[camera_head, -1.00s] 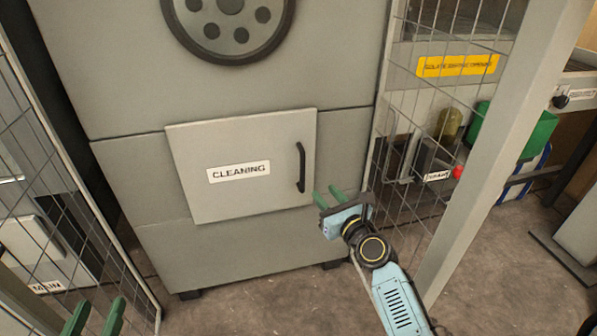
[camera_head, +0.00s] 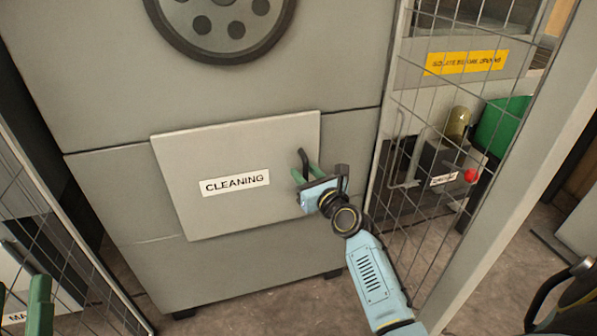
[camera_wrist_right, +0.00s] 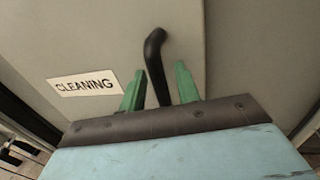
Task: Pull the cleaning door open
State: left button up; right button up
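The cleaning door (camera_head: 240,150) is a pale grey panel with a "CLEANING" label, sitting flat against the machine front. Its black handle (camera_head: 304,160) is a vertical bar near the door's right edge. My right gripper (camera_head: 305,174) is at the handle, its lower part hidden behind the gripper. In the right wrist view the green fingers (camera_wrist_right: 159,88) stand apart on either side of the handle (camera_wrist_right: 155,58), with gaps visible. My left gripper (camera_head: 22,290) shows only its green fingers at the bottom left corner, apart and empty, far from the door.
The grey machine (camera_head: 100,80) has a round dark wheel (camera_head: 222,25) above the door. A mesh fence (camera_head: 425,190) with a grey post (camera_head: 500,170) stands close on the right. Another mesh panel (camera_head: 50,230) is on the left. Floor in front of the machine is clear.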

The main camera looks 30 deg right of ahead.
jog(key=shift+c, duration=0.2)
grip_shut()
jog(key=shift+s, duration=0.1)
